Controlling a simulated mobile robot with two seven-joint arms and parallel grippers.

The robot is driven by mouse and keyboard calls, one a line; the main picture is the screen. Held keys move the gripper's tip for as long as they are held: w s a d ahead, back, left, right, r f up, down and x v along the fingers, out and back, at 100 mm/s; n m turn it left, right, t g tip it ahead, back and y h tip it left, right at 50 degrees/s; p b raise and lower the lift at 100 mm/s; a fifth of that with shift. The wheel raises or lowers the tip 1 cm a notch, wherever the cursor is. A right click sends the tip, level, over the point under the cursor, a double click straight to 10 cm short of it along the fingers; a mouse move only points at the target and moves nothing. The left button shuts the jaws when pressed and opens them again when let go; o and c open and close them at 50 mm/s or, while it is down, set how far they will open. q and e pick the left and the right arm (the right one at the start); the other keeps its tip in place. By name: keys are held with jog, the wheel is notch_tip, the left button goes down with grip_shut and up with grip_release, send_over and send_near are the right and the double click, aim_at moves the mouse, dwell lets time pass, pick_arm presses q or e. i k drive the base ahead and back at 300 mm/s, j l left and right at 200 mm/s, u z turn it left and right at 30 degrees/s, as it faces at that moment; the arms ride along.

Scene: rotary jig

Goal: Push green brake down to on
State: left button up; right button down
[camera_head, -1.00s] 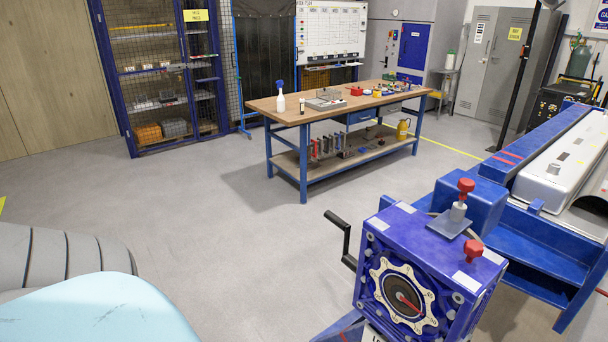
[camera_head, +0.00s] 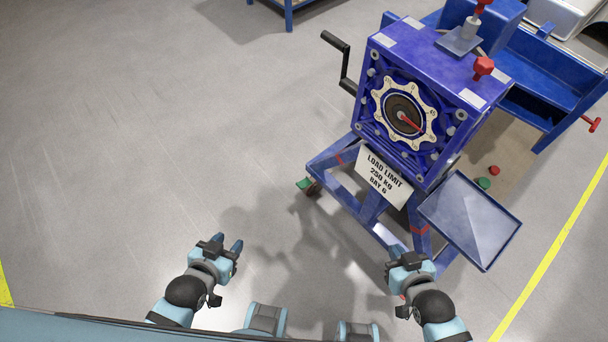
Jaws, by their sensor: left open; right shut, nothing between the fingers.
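The green brake (camera_head: 303,184) is a small green piece beside the dark caster (camera_head: 314,188) at the foot of the blue jig stand (camera_head: 332,160). Its exact tilt is too small to tell. My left gripper (camera_head: 232,246) is open and empty, below and left of the brake in the view and well apart from it. My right gripper (camera_head: 405,255) is shut and empty, in front of the stand near its lower right leg. It is further from the brake than the left one.
The blue jig box (camera_head: 440,75) has a dial (camera_head: 403,115) and a black crank (camera_head: 345,62) at its left. A grey tray (camera_head: 470,222) juts out at right. A green knob (camera_head: 484,183) and a red knob (camera_head: 495,170) show behind it. The floor (camera_head: 150,130) at left is clear.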

aim_at(304, 184)
jog(key=u, duration=0.1)
jog(key=i+j, duration=0.25)
jog(key=j, duration=0.2)
jog(key=i+j, duration=0.25)
jog(key=j, duration=0.15)
jog(key=i+j, duration=0.6)
jog(key=i, duration=0.25)
